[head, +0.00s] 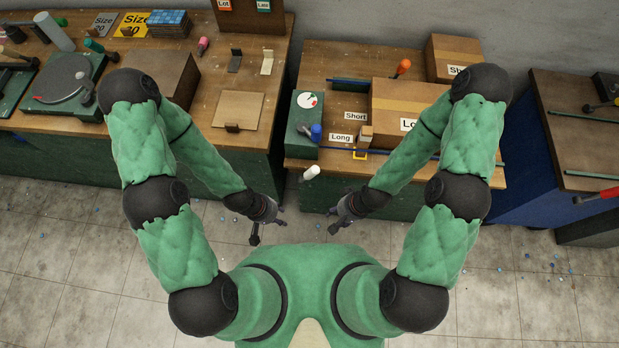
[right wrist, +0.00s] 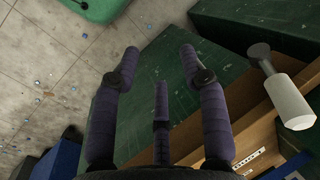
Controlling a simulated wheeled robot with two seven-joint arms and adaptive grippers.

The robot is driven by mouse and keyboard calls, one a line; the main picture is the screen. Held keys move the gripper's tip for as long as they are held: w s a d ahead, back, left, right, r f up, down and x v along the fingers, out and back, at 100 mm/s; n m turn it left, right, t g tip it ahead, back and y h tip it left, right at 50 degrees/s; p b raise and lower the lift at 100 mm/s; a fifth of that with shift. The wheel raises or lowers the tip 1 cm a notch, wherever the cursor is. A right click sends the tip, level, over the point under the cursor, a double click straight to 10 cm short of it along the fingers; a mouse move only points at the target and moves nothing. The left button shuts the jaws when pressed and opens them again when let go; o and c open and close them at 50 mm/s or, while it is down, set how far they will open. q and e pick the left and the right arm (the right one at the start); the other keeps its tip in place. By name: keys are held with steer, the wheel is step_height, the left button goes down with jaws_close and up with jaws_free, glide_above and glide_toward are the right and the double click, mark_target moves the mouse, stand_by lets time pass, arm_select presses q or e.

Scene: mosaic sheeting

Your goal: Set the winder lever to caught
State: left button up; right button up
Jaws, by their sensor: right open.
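A short white handle (head: 311,172) sticks out at the front left edge of the middle bench. It also shows at the right of the right wrist view (right wrist: 290,103), on a grey stem. It may be the winder lever, but no marking on it shows its setting. My right gripper (head: 335,222) is open and empty, in front of the bench and apart from the handle; its spread fingers show in the right wrist view (right wrist: 158,62). My left gripper (head: 268,225) is in front of the gap between the benches; its fingers are too small to read.
A green box (head: 299,134) with a dial and a blue knob (head: 316,132) stands on the middle bench, beside Short and Long labels and cardboard boxes (head: 385,98). A left bench (head: 200,146) holds a turntable. The floor in front is open, with small scattered chips.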

steer(key=shift+w+d+m, duration=0.15)
steer(key=shift+d+m, duration=0.1)
steer(key=shift+m, duration=0.05)
steer(key=c, duration=0.5)
steer(key=w+d+m, duration=0.1)
steer(key=m, duration=0.2)
steer(key=w+d+r+m+b, duration=0.1)
steer(key=d+m, duration=0.1)
steer(key=d+m+b, duration=0.1)
steer(key=m, duration=0.2)
steer(key=shift+w+d+r+m+g, duration=0.15)
steer(key=shift+w+r+m+g, duration=0.15)
steer(key=shift+w+g, duration=0.1)
jaws_close()
steer(key=w+r+m+t+y+b, duration=0.2)
steer(key=w+r+m, duration=0.5)
steer(key=m, duration=0.4)
steer(key=shift+d+y, duration=0.4)
steer(key=shift+y, duration=0.4)
